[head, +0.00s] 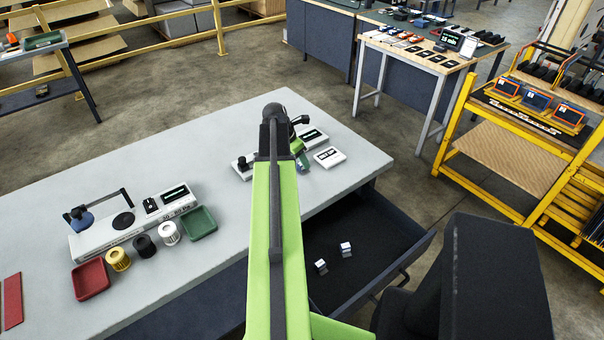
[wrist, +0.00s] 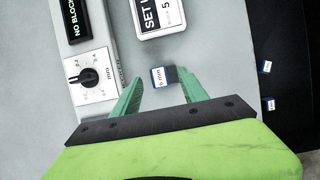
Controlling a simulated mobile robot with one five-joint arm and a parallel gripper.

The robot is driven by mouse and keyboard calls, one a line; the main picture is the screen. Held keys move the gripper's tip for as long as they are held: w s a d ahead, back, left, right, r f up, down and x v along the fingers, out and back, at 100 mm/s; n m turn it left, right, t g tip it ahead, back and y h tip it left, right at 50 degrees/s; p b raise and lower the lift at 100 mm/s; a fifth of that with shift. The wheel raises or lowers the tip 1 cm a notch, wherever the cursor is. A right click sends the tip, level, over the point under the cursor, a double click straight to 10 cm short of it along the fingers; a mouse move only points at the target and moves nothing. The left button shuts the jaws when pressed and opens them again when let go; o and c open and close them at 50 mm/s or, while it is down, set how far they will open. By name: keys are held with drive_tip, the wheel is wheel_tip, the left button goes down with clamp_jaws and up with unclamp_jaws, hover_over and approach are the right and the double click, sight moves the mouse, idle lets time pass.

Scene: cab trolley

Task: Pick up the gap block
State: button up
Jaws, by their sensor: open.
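A small gap block (wrist: 158,80), white with a blue edge and marked "6 mm", lies on the grey bench top in the wrist view. A dark grey face shows on its right side. My gripper (wrist: 159,75) is open, with its green fingers pointing at the block and one fingertip to each side of it. The right fingertip is very close to the block; I cannot tell if they touch. In the head view my arm mostly hides this spot. Two similar small blocks lie in the dark open drawer (head: 375,235): one left (head: 320,266), one right (head: 346,249).
A device with a dial (wrist: 88,76) and a "NO BLOCK" display (wrist: 80,20) stands left of the fingers. A white "SET" card (wrist: 158,15) lies just beyond the block. Trays and spools, including a red tray (head: 90,279), sit further left on the bench (head: 190,150).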

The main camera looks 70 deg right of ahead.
drive_tip(key=shift+b+x, duration=0.3)
drive_tip(key=shift+x, duration=0.75)
drive_tip(key=shift+r, duration=0.2)
drive_tip(key=shift+c, duration=0.4)
clamp_jaws()
